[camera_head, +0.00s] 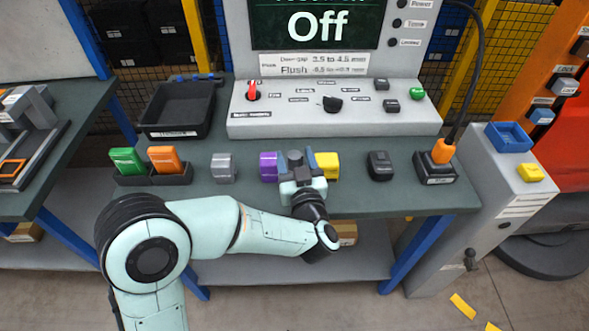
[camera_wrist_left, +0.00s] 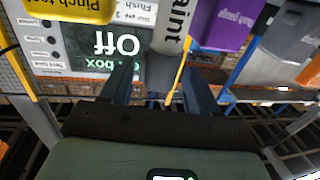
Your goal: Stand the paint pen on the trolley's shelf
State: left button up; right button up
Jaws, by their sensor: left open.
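My left gripper (camera_head: 295,158) is over the front edge of the green bench, between a purple block (camera_head: 268,166) and a yellow block (camera_head: 327,165). Its two fingers are apart and empty in the left wrist view (camera_wrist_left: 157,72). There, a pale grey cylinder marked "Paint", the paint pen (camera_wrist_left: 173,27), stands just beyond the fingertips, between the yellow and purple blocks. I cannot pick out the trolley's shelf with certainty. My right gripper does not show.
On the bench (camera_head: 400,200) are a black tray (camera_head: 178,108), a holder with green and orange blocks (camera_head: 150,170), a grey block (camera_head: 223,168), a black block (camera_head: 380,165) and a control box reading "Off" (camera_head: 330,110). A grey cabinet (camera_head: 500,180) stands right. A lower shelf (camera_head: 250,268) lies beneath.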

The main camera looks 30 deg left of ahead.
pick_arm(q)
jog(key=shift+w+a, duration=0.35)
jog(key=shift+w, duration=0.1)
jog(key=c, duration=1.1)
jog(key=shift+r, duration=0.1)
